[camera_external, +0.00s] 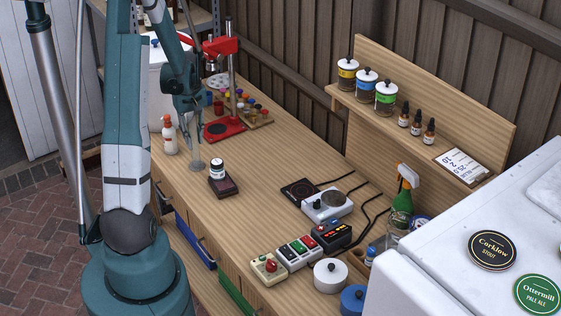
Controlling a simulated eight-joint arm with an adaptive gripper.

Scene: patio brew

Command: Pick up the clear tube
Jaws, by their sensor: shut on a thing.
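My gripper (193,112) is over the left part of the wooden bench, pointing down. It is shut on the clear tube (196,143), which hangs below the fingers. The tube looks thin and see-through, roughly upright, with a round greyish foot (198,165) at its lower end. I cannot tell whether the foot touches the bench top or is slightly above it. The tube's upper part is hidden by the fingers.
A small jar (217,169) on a dark scale (223,186) is close on the right. A red press stand (218,130) and a rack of colored caps (250,112) are behind. The bench middle (285,150) is clear.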

